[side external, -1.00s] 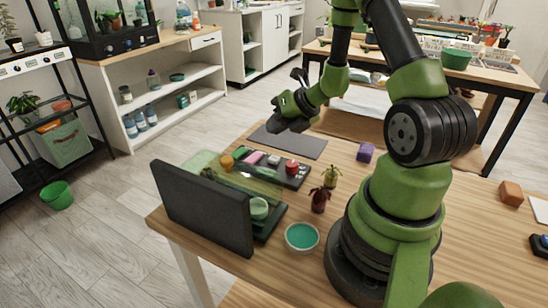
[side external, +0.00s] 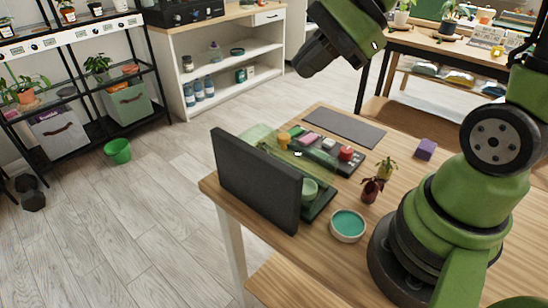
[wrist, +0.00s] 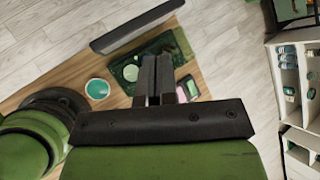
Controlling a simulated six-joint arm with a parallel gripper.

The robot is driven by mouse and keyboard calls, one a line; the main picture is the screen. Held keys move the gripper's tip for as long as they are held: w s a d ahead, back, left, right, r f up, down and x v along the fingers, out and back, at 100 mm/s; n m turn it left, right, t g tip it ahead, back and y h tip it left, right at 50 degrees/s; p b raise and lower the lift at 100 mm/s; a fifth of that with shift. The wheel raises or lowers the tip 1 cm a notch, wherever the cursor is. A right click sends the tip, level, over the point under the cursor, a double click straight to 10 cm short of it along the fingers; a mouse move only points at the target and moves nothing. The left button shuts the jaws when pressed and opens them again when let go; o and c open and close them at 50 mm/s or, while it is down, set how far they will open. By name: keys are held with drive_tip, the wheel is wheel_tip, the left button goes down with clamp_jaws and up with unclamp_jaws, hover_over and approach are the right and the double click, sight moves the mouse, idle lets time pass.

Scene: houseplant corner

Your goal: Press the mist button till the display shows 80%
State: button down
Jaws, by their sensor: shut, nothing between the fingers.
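A dark upright panel (side external: 255,185) stands at the table's near left edge with its back to the side camera, so any display reading is hidden. Behind it is a green-lidded case. Next to the case, a dark control strip (side external: 325,158) carries a yellow knob (side external: 284,138), a pink button (side external: 309,140), a pale button (side external: 329,143) and a red button (side external: 346,153). No label is readable, so I cannot tell which is the mist button. My gripper (side external: 306,68) is shut, empty and high above the table. In the wrist view its fingers (wrist: 154,78) partly cover the strip, with the pink button (wrist: 183,94) beside them.
A teal-filled bowl (side external: 348,225), a dark red potted plant (side external: 371,189) and a purple block (side external: 426,149) stand right of the strip. A grey mat (side external: 343,128) lies behind it, bare. A green bucket (side external: 118,151) is on the floor.

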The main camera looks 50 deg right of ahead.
drive_tip(key=s+a+r+n+h, duration=0.1)
drive_tip(key=s+r+n+h, duration=0.2)
drive_tip(key=s+n, duration=0.7)
wheel_tip(320, 180, up, 2)
drive_tip(key=n, duration=0.6)
drive_tip(key=shift+s+a+n+t+h, duration=0.3)
drive_tip(key=shift+s+a+h, duration=0.05)
drive_tip(key=shift+s+h, duration=0.05)
idle(1.4)
drive_tip(key=w+d+f+m+y, duration=0.25)
drive_tip(key=w+m, duration=0.35)
drive_tip(key=m, duration=0.4)
drive_tip(key=w+d+f+m+y, duration=0.1)
drive_tip(key=w+d+f+m, duration=0.15)
drive_tip(key=w+m, duration=0.55)
drive_tip(key=d+f+m+t+h, duration=0.1)
drive_tip(key=d+f+m+h, duration=0.1)
drive_tip(key=d+f+m, duration=0.4)
drive_tip(key=d+f+m+t+h, duration=0.1)
drive_tip(key=d+f+m, duration=0.5)
drive_tip(key=m, duration=1)
drive_tip(key=shift+d+f+h, duration=0.2)
drive_tip(key=shift+d+h, duration=0.55)
drive_tip(key=shift+d, duration=0.5)
